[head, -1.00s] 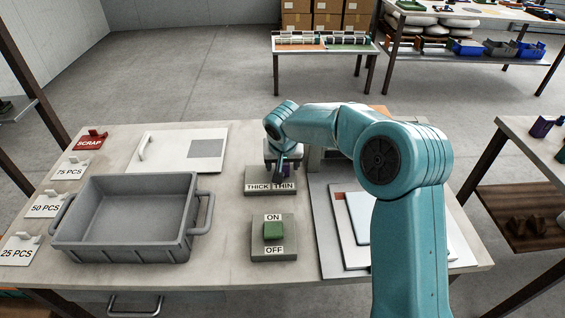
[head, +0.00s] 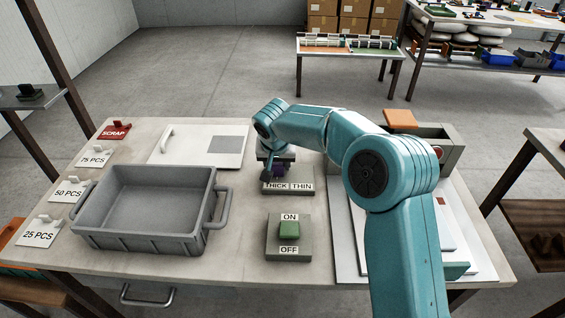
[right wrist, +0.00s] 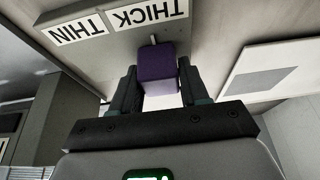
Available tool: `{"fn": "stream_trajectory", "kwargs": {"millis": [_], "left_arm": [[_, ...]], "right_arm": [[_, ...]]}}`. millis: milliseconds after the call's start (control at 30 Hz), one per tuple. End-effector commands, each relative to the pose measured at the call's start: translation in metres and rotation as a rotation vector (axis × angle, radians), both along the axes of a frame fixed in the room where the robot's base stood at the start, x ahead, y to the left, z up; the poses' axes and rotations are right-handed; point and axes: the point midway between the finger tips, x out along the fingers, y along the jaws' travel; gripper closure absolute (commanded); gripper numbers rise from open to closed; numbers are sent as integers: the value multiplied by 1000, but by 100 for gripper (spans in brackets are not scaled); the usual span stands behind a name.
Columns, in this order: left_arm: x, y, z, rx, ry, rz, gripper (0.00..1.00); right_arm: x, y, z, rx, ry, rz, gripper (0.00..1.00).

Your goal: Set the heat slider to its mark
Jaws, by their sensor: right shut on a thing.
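A grey selector block (head: 301,203) with the labels THICK and THIN stands at the middle of the table. Its purple knob (head: 278,172) is on the THICK side. My right gripper (head: 274,164) is shut on this knob from above. In the right wrist view the purple knob (right wrist: 157,66) sits between the two fingers (right wrist: 157,90), close to the THICK label (right wrist: 150,12). I cannot make out a heat slider or its mark; my right arm hides part of the machine (head: 455,150) at the right. My left gripper is out of view.
A grey bin (head: 145,240) stands on the left of the table. The green ON/OFF switch (head: 289,230) is in front of the selector. A white board (head: 190,146) lies behind the bin. Label cards, including the SCRAP card (head: 115,131), line the left edge.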

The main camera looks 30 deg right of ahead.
Motion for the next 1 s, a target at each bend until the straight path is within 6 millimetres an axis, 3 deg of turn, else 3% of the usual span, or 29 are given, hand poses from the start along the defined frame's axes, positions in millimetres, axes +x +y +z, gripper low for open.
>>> {"fn": "stream_trajectory", "kwargs": {"millis": [67,100,133,433,567,1000], "left_arm": [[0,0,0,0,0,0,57],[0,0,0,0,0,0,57],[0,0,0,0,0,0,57],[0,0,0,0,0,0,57],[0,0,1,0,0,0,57],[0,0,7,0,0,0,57]], "right_arm": [[3,3,3,4,-12,4,100],[3,3,3,4,-12,4,42],[3,3,3,4,-12,4,34],[1,2,2,3,-7,4,34],[-2,4,13,2,-10,4,34],[-38,27,115,3,-11,5,34]]}}
